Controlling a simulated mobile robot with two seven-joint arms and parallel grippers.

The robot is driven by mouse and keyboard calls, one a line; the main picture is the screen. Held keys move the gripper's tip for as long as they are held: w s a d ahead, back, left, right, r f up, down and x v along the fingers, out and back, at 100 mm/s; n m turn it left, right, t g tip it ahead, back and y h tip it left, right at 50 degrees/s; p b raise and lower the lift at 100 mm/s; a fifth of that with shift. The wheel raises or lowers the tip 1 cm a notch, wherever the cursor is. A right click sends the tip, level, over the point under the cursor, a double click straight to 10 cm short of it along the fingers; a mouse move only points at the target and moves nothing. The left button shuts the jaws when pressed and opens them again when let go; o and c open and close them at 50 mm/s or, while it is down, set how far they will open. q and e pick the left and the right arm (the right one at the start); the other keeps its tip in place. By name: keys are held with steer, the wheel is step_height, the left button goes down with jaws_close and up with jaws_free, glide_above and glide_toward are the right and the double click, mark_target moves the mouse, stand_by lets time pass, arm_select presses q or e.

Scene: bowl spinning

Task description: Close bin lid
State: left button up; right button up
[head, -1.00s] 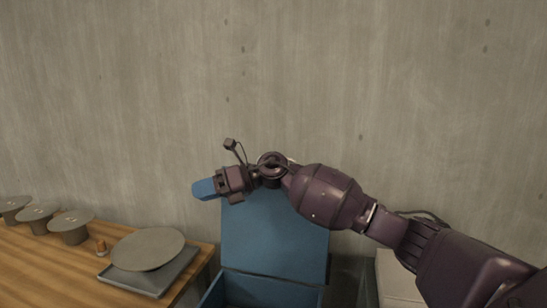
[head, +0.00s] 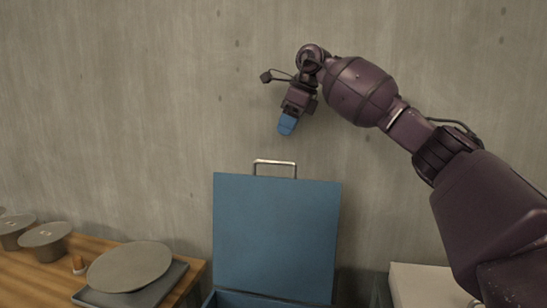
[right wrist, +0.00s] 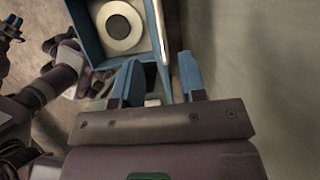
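The blue bin (head: 262,299) stands by the wall with its blue lid (head: 277,235) raised upright. A metal handle (head: 275,162) sticks up from the lid's top edge. My right gripper (head: 286,127) hangs above the lid, fingers down, apart from the handle. In the right wrist view its blue fingers (right wrist: 156,85) are spread with nothing between them. That view looks down past the lid's edge to the open bin (right wrist: 92,35), which has a round pale disc (right wrist: 119,27) inside. My left gripper is not seen in the head view; an arm of mine shows at the left of the right wrist view.
A pale box (head: 425,285) is right of the bin. The concrete wall is close behind.

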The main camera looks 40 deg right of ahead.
steer(key=b+x, duration=0.1)
steer(key=x, duration=0.8)
jaws_close()
